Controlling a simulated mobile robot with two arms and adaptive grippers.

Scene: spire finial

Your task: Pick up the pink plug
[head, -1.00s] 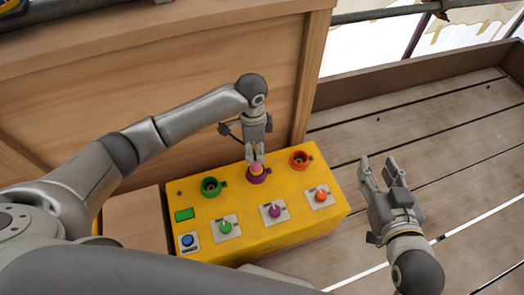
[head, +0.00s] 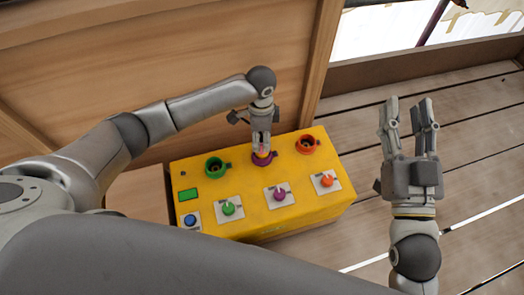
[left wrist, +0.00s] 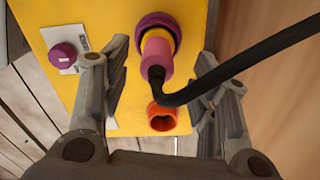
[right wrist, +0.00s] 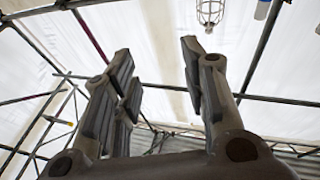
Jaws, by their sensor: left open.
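The pink plug (head: 263,149) stands in the purple socket (head: 266,161) at the back middle of the yellow box (head: 245,222). In the left wrist view the pink plug (left wrist: 158,56) has a yellow band, and a black cable (left wrist: 235,68) comes from its end. My left gripper (head: 261,134) points down over the plug. In the left wrist view its fingers (left wrist: 162,65) are apart, one on each side of the plug, with visible gaps. My right gripper (head: 408,106) is open and empty, raised at the right, away from the box.
A green socket (head: 215,167) and an orange socket (head: 307,145) flank the purple one. Green, purple and orange knobs (head: 328,181) and a blue button (head: 190,220) line the front. A wooden panel (head: 110,75) rises close behind. Plank floor (head: 470,170) is clear at right.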

